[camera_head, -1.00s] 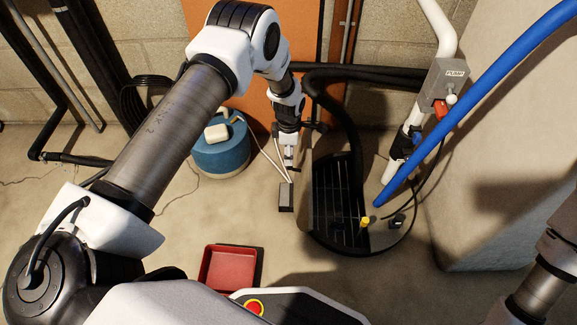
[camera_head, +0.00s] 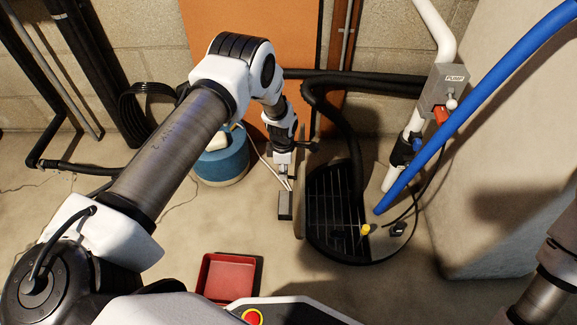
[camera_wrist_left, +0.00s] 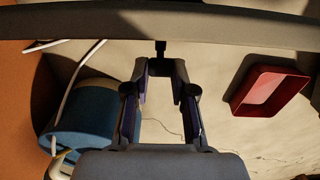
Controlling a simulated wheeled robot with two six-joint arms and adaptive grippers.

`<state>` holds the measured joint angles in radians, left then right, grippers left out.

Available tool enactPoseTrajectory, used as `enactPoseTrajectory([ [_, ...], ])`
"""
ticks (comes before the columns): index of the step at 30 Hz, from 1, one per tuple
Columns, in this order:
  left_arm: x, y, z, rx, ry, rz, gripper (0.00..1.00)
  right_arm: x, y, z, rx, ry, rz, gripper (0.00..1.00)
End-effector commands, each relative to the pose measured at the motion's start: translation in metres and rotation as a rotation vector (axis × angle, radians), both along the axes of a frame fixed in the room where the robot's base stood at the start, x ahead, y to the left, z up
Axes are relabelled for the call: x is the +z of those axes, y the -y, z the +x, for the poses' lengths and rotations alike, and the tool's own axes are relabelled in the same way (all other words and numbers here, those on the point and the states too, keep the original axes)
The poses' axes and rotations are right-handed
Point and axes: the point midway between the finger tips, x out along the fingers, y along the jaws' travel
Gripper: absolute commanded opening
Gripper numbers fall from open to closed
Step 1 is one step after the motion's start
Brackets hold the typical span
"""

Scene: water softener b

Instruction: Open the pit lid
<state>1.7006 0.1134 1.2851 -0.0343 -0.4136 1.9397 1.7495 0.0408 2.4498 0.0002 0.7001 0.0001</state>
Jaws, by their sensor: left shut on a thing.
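The pit (camera_head: 335,215) is a dark round basin with a grid, sunk in the floor at centre right of the head view. Its lid (camera_head: 300,215) stands nearly edge-on at the pit's left rim, and the grid shows uncovered. In the left wrist view the lid is a dark bar (camera_wrist_left: 230,28) across the top. My left gripper (camera_head: 284,174) is left of the lid. In the left wrist view its fingers (camera_wrist_left: 160,68) are closed in on a small dark handle (camera_wrist_left: 160,48) on the lid. My right gripper is out of view.
A blue tank (camera_head: 222,165) with white cables stands behind left of my left gripper. A red tray (camera_head: 228,277) lies nearer me. A blue hose (camera_head: 470,115) and a pump box (camera_head: 443,90) are right of the pit.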

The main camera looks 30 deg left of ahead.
Motion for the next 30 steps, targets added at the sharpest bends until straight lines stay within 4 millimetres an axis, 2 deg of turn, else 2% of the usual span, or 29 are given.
enactPoseTrajectory([
  [1,0.004,-0.011,-0.007,0.005,-0.006,0.001,0.0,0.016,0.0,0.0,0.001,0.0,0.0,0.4],
  [3,-0.002,-0.021,-0.011,0.003,-0.004,0.001,0.0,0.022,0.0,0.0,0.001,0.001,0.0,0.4],
  [6,-0.01,-0.029,-0.015,0.001,-0.004,0.001,0.0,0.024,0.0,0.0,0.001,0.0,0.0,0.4],
  [14,-0.013,-0.03,-0.015,0.0,-0.004,0.001,0.0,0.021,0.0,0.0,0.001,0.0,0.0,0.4],
  [15,-0.013,-0.03,-0.015,0.0,-0.004,0.001,0.28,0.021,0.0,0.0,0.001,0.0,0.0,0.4],
  [17,-0.013,-0.03,-0.015,0.0,-0.004,0.0,0.49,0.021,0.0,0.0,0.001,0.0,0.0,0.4],
  [26,-0.011,-0.029,-0.014,0.0,-0.001,0.0,0.5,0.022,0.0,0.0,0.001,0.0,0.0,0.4],
  [30,0.002,-0.029,-0.013,0.001,0.0,0.0,0.5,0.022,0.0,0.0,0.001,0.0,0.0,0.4],
])
